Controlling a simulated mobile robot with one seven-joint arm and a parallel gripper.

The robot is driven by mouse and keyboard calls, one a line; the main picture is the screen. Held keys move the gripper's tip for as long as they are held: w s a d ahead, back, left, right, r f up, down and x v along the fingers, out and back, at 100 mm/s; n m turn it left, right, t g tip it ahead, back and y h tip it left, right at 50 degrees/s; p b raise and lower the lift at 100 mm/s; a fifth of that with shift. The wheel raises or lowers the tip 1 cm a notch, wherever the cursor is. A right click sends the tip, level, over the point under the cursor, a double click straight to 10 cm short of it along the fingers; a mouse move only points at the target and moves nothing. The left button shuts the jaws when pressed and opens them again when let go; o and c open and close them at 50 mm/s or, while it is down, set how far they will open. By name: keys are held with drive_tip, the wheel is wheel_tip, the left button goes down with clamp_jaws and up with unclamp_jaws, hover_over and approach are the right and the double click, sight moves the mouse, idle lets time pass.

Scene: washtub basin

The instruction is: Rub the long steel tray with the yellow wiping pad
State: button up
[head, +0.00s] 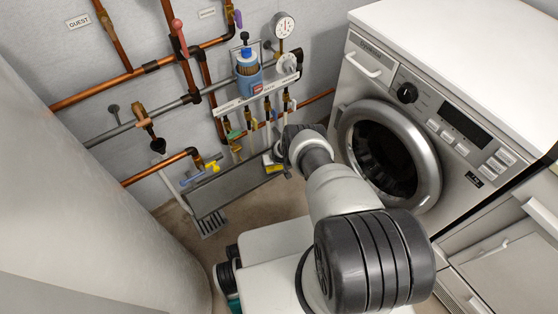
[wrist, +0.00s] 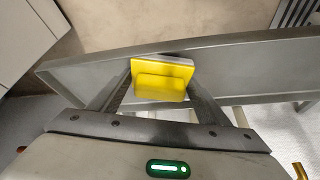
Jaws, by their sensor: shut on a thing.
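The long steel tray (head: 236,189) is a narrow grey trough low along the back wall in the head view. The pad is over the tray, toward the tray's right end in the head view. I cannot tell whether the pad touches the tray's surface. In the head view my arm partly hides the gripper, and only a little of the pad (head: 268,161) shows.
A washing machine (head: 390,150) stands close to the right of my arm. Copper pipes (head: 130,85), hanging taps and a rack (head: 255,97) with a blue bottle (head: 247,62) are on the wall. A floor drain grate (head: 211,223) lies in front of the tray. A large pale cylinder (head: 80,180) fills the left.

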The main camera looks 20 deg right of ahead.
sight(267, 169)
drive_tip(key=shift+s+a, duration=0.25)
drive_tip(key=shift+a, duration=0.45)
drive_tip(key=shift+s+a, duration=0.2)
drive_tip(key=shift+a, duration=0.45)
drive_tip(key=shift+s+a, duration=0.25)
drive_tip(key=shift+a, duration=0.45)
drive_tip(key=shift+r, duration=0.1)
drive_tip(key=shift+r+p, duration=2.5)
drive_tip(key=shift+r, duration=0.4)
drive_tip(key=shift+r, duration=0.1)
wheel_tip(267, 169, up, 2)
drive_tip(key=shift+p, duration=0.7)
drive_tip(key=shift+r, duration=0.4)
